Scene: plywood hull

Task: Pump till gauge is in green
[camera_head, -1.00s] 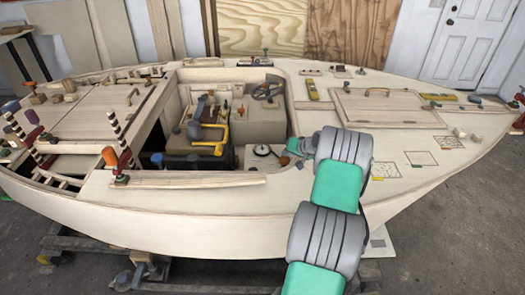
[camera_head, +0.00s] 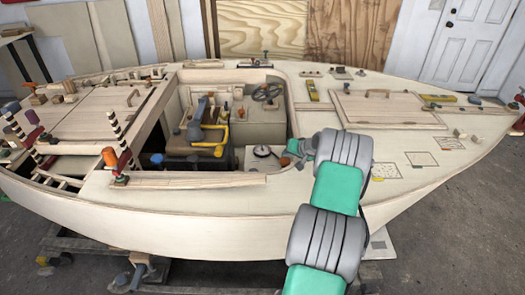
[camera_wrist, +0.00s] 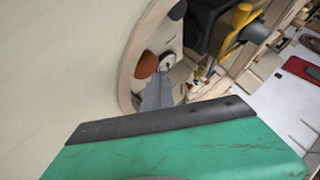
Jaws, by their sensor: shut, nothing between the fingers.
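A small round white gauge (camera_head: 262,151) sits at the edge of the cockpit opening. It also shows in the wrist view (camera_wrist: 166,62) just beyond my fingertips; its needle and green zone are too small to read. An orange-brown knob (camera_wrist: 146,65), possibly the pump handle's grip, is just left of the gauge. Contact with the knob cannot be told.
A yellow curved handle (camera_head: 224,138) and dark machinery stand in the cockpit. A steering wheel (camera_head: 267,93) is behind. A wooden strip (camera_head: 185,180) lies along the near deck edge. A clamp with an orange knob (camera_head: 110,157) stands at left.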

